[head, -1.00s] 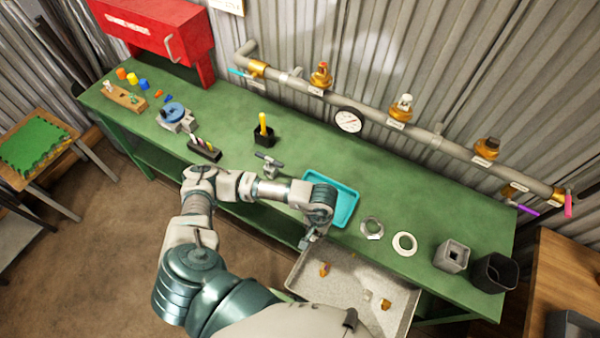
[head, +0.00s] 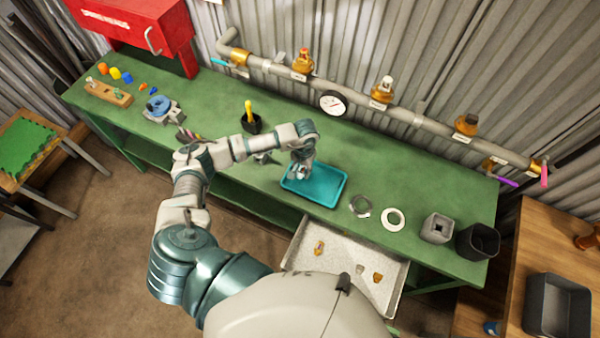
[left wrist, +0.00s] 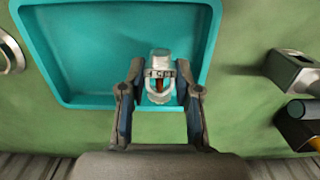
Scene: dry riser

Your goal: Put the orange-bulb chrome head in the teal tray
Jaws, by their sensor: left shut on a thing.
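My left gripper (head: 299,173) is over the left part of the teal tray (head: 325,196) on the green bench. In the left wrist view the gripper (left wrist: 160,82) is shut on a small chrome head (left wrist: 159,58) with a narrow red-orange bulb in its middle. The tray floor looks empty otherwise. My right gripper is not in view.
An open grey drawer (head: 335,268) below the bench holds a few small brass-coloured pieces. Two rings (head: 393,219), a grey block (head: 437,228) and a black bin (head: 478,241) stand right of the tray. A black cup (head: 251,123) with a yellow handle stands behind it, left.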

